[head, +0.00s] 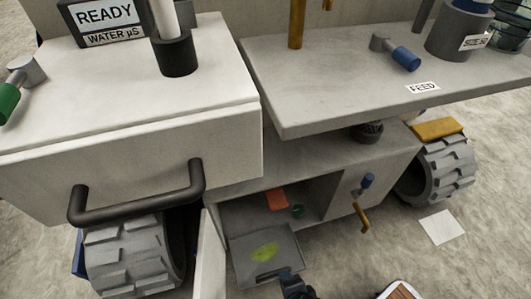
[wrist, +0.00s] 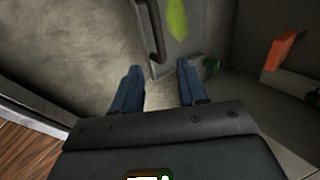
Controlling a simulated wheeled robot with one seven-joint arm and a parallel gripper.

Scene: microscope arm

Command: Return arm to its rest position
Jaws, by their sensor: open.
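My gripper (wrist: 158,82) is open, its two blue fingers apart with nothing seen between them. In the head view only a dark part of my gripper (head: 292,286) shows at the bottom edge, in front of the grey tray (head: 246,270). The tray holds a flat green leaf-like piece (head: 264,251), which also shows at the top of the wrist view (wrist: 177,20). A dark bar handle (wrist: 150,32) on the tray lies just beyond my fingertips; I cannot tell whether they touch it.
The tray is at the mouth of an open low compartment (head: 325,195) holding an orange block (head: 277,199) and a small green item (head: 297,211). A pale open door (head: 209,258) stands at left. A grey shelf (head: 340,95) overhangs above. A white drawer (head: 130,170) has a black handle (head: 140,205).

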